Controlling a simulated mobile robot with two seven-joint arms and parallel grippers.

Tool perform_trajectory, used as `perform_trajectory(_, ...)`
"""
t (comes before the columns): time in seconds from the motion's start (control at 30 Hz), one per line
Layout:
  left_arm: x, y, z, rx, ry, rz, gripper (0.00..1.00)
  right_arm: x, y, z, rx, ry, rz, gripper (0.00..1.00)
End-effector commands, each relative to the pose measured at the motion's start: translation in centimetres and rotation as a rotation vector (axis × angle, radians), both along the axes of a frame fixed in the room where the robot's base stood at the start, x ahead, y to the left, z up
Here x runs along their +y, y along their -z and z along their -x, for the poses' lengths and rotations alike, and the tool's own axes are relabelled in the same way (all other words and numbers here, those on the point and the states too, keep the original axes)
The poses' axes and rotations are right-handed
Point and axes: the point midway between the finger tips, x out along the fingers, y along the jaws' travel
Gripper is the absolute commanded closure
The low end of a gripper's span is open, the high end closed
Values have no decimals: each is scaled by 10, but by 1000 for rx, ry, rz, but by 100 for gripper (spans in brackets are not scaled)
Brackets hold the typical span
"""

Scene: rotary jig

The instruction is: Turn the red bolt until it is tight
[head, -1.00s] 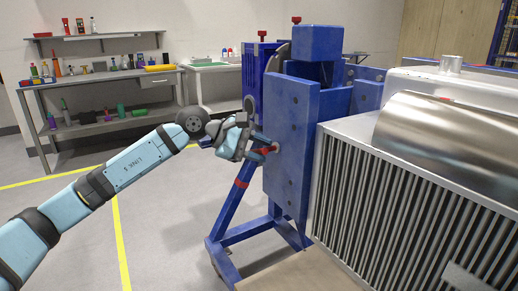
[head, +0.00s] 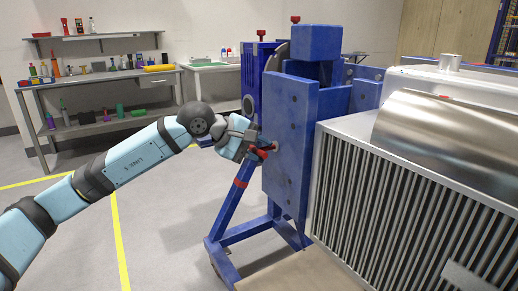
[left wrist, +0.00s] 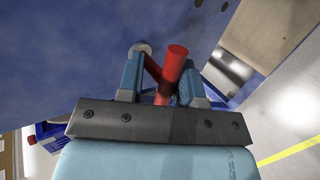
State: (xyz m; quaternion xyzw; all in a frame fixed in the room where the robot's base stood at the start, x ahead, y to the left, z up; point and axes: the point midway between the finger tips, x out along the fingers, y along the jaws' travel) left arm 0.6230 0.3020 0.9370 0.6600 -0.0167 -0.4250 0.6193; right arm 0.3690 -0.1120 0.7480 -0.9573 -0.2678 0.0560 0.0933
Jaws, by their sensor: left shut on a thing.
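The red bolt (head: 262,154) sits on the near left face of the blue jig (head: 290,150), and only a small part shows around my fingers in the head view. My left gripper (head: 266,149) reaches it from the left. In the left wrist view, my left gripper (left wrist: 165,68) has its two blue fingers on either side of the bolt's red bars (left wrist: 173,68), shut on them. A grey round end shows beside the left fingertip. The bolt's seat is partly hidden. My right gripper is in neither view.
A ribbed metal unit (head: 375,205) with a shiny cylinder stands close on the right. A slanted blue leg (head: 229,208) with a red band lies below my gripper. A workbench (head: 95,90) with tools stands behind. The floor at left is clear.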

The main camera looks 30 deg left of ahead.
Motion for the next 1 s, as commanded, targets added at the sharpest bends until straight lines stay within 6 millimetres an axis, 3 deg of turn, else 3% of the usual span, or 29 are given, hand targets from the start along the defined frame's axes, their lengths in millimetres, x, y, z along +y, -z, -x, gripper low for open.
perform_trajectory(0.03, -3, 9, 2, 18, 6, -4, 91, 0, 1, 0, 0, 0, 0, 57)
perform_trajectory(0.17, -2, 9, 2, 20, 6, -4, 91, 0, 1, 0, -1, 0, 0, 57)
perform_trajectory(0.2, -2, 9, 2, 19, 6, -3, 58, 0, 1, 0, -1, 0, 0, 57)
perform_trajectory(0.27, -2, 8, 2, 17, 6, -4, 46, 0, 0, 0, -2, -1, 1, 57)
perform_trajectory(0.67, 4, -2, 5, 7, 1, -1, 46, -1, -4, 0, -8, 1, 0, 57)
perform_trajectory(1.0, 44, -41, 51, 10, -1, -5, 46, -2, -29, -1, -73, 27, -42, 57)
